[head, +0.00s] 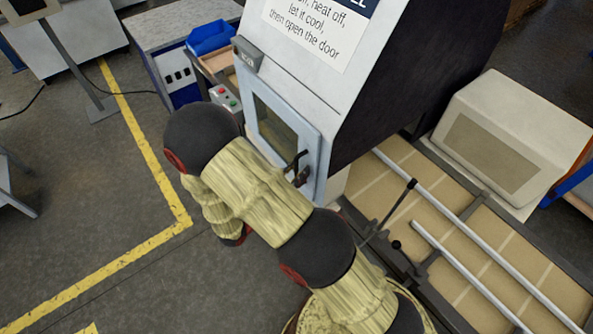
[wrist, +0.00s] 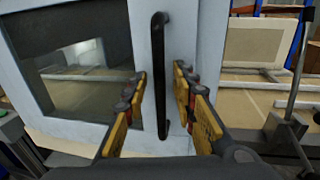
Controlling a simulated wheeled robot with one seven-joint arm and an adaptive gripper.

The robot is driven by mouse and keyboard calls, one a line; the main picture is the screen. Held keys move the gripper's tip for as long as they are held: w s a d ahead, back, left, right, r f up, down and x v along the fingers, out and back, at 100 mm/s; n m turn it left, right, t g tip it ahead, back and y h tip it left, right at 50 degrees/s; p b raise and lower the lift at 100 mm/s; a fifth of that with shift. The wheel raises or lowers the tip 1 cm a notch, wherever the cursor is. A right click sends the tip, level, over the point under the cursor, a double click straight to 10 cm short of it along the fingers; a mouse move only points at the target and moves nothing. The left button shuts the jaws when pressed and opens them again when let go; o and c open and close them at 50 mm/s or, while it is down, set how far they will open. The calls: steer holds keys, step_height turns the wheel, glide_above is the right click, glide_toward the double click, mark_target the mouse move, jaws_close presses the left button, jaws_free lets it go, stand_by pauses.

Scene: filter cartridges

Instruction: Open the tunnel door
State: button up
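The tunnel (head: 350,100) is a white housing with a dark side. Its pale door (head: 311,150) has a dark window and looks shut. In the wrist view the door (wrist: 100,20) fills the left half, with its upright black bar handle (wrist: 159,60) near its right edge. The handle also shows in the head view (head: 298,162). My gripper (wrist: 160,76) is open, with one yellow-and-black finger on each side of the handle in the picture. I cannot tell whether the fingertips reach around the bar.
A control box (head: 226,97) with red and green buttons sits left of the door. A sign (head: 318,25) above says to let it cool, then open the door. Right are a bench with metal rails (head: 470,278) and a beige box (head: 510,135).

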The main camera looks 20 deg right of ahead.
steer(key=shift+c, duration=0.3)
jaws_close()
stand_by(0.6)
